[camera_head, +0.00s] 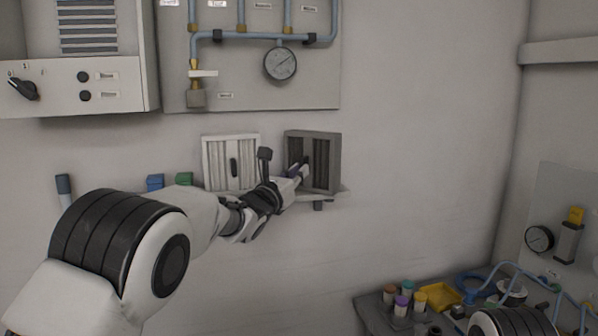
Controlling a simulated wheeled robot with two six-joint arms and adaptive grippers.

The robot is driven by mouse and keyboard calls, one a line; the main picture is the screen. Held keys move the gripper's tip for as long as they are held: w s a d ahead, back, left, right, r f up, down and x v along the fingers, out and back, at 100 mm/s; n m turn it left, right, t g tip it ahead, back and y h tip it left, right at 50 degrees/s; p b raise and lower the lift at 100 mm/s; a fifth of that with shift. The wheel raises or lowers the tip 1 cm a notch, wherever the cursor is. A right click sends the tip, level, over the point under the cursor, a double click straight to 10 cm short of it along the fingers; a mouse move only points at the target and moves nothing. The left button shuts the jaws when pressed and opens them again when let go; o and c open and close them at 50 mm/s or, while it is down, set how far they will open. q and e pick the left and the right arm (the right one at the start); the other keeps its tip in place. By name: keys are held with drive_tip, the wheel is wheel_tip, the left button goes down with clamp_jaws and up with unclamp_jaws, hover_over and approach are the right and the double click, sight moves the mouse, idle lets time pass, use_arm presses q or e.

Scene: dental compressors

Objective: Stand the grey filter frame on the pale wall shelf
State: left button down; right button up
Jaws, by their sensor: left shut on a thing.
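The grey filter frame (328,149) is upright against the wall, at the right end of the pale wall shelf (332,195). Its lower edge is at about the shelf's height; I cannot tell whether it touches the shelf. My left gripper (302,172) reaches up from the lower left and is shut on the grey frame, at the dark handle in its middle. The gripper and wrist hide part of the frame's left side and part of the shelf. My right gripper is not in view.
A white filter frame (215,165) stands on the shelf to the left. A pressure gauge (280,64) hangs on the panel above. Blue and green items (155,183) are left of the shelf. Coloured-capped jars (402,305) and a yellow tray (440,296) sit lower right. Wall right of the shelf is bare.

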use_arm(q)
drive_tip(key=shift+s, duration=0.25)
drive_tip(key=c, duration=1.2)
unclamp_jaws()
drive_tip(key=shift+w+f, duration=0.1)
drive_tip(key=shift+w, duration=0.05)
drive_tip(key=b+v, duration=0.5)
drive_tip(key=v, duration=0.7)
